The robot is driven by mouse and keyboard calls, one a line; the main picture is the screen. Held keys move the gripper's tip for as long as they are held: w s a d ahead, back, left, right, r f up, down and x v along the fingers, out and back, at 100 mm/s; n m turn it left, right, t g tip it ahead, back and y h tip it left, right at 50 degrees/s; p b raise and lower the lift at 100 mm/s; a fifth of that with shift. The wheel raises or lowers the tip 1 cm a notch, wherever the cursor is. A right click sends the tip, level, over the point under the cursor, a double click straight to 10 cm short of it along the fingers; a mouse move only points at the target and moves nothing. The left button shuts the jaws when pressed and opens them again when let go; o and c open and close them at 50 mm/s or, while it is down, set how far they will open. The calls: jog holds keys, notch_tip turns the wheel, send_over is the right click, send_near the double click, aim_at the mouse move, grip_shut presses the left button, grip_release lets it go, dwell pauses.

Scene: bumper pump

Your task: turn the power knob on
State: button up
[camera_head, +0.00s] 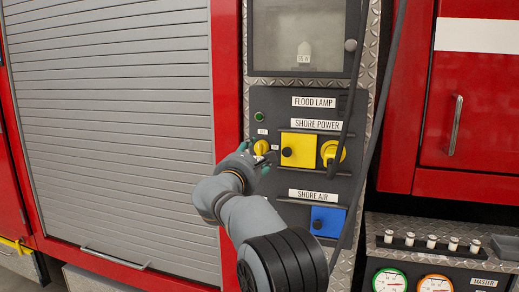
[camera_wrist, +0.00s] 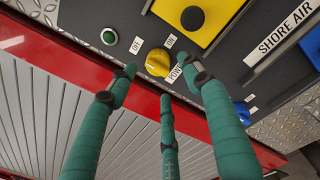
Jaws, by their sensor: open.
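The yellow power knob (camera_wrist: 158,62) sits on the dark panel between OFF and ON labels in the wrist view; a POWER label is partly covered by a finger. The knob also shows in the head view (camera_head: 261,146), just above my gripper's fingers. My gripper (camera_wrist: 163,80) has three green fingers, spread open and empty. In the wrist view its fingertips are around the knob's lower side, one to the left, one below, one to the right. Whether any fingertip touches the knob I cannot tell. My gripper (camera_head: 259,163) partly covers the panel there.
A green button (camera_head: 259,116) is above the knob. A yellow cover (camera_head: 299,150) with a dark latch is to its right, then a yellow plug (camera_head: 331,153) and a blue cover (camera_head: 327,221) lower down. Black cables hang at the right. A grey roller shutter (camera_head: 115,120) fills the left.

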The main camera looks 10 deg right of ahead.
aim_at(259, 151)
jog(key=p+x, duration=0.1)
jog(key=x, duration=0.4)
jog(key=c, duration=0.4)
